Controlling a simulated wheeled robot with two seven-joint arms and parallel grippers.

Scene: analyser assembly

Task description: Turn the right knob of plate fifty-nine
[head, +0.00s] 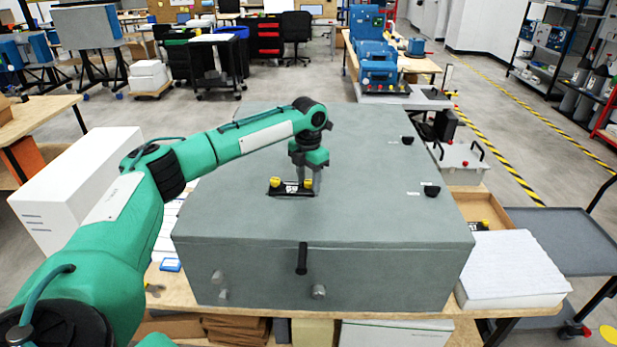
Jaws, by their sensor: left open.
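A small black plate (291,193) with yellow knobs lies on top of the large grey housing (240,223). One yellow knob (275,183) is at its left end, and the right yellow knob (307,184) is at its right end. The plate has a pale label between the knobs, too small to read. My left gripper (308,178) points down at the plate's right end, open, with its fingers beside the right knob. I cannot tell whether they touch it. My right gripper is out of view.
Black knobs with small labels sit on the housing's right side, one farther back (408,140) and one nearer (432,191). A black handle (302,258) is on its front. A white stack (510,266) stands to the right. The housing top around the plate is clear.

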